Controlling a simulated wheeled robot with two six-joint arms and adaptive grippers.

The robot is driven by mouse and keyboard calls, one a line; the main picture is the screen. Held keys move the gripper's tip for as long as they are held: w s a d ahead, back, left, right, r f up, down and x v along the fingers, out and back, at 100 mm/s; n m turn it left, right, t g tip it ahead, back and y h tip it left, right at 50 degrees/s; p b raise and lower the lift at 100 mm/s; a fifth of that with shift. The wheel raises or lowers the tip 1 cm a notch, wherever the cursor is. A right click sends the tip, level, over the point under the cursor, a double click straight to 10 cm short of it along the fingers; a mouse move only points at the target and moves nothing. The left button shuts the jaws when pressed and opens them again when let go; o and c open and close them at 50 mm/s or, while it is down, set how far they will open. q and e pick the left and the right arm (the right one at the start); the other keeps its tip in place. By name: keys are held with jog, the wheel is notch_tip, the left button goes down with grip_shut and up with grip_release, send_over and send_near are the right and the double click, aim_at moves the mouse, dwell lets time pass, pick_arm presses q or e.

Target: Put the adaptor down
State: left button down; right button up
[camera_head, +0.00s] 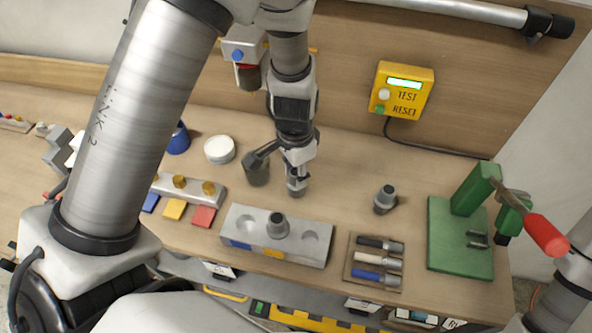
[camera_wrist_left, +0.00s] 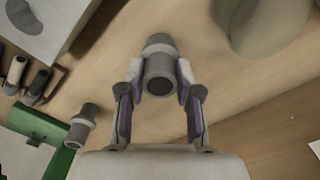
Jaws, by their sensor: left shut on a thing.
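My left gripper (camera_head: 297,166) is shut on a grey stepped adaptor (camera_head: 296,187) and holds it over the wooden bench, behind the grey block. The left wrist view shows the fingers (camera_wrist_left: 157,85) on both sides of this adaptor (camera_wrist_left: 158,68), with its dark round end facing the camera. Another (camera_head: 277,227) sits in the middle of the grey block (camera_head: 315,252). The exact gap between the held adaptor and the bench is hard to tell. My right gripper is outside the views.
A dark grey cylinder (camera_head: 257,170) stands close left of my left gripper. A yellow test box (camera_head: 402,90) is on the back wall.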

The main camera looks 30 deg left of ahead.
pick_arm(q)
jog(key=shift+s+f, duration=0.1)
jog(key=shift+f, duration=0.05)
jog(key=c, duration=1.1)
grip_release()
jog(key=shift+c, duration=0.2)
jog(key=o, duration=0.4)
jog(key=shift+c, duration=0.2)
jog(key=shift+r, duration=0.7)
notch_tip(320, 180, up, 11)
jog(key=b, duration=0.1)
